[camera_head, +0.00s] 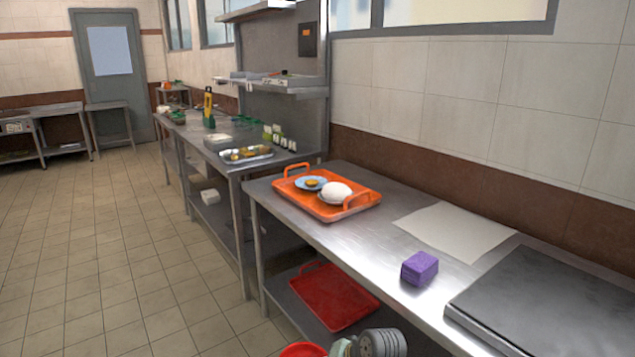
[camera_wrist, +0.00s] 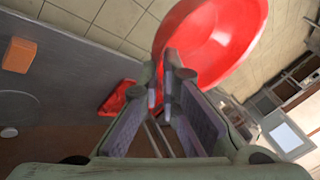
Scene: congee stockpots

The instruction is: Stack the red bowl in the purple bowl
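The red bowl (camera_wrist: 215,40) fills the upper middle of the wrist view, tilted in the picture. My gripper (camera_wrist: 171,92) is shut on its rim, with the two fingertips close together on either side of the bowl wall. In the head view, part of the red bowl (camera_head: 303,350) shows at the bottom edge, left of my gripper, and is cut off by the frame. The bowl is held out in front of the metal counter, over the floor side. No purple bowl can be made out in either view.
A metal counter (camera_head: 300,222) carries an orange tray (camera_head: 318,208) with a plate and a white round item, a purple block (camera_head: 420,268), a pale sheet (camera_head: 455,231) and a dark slab (camera_head: 560,312). A red tray (camera_head: 333,297) lies on the lower shelf. Floor at left is clear.

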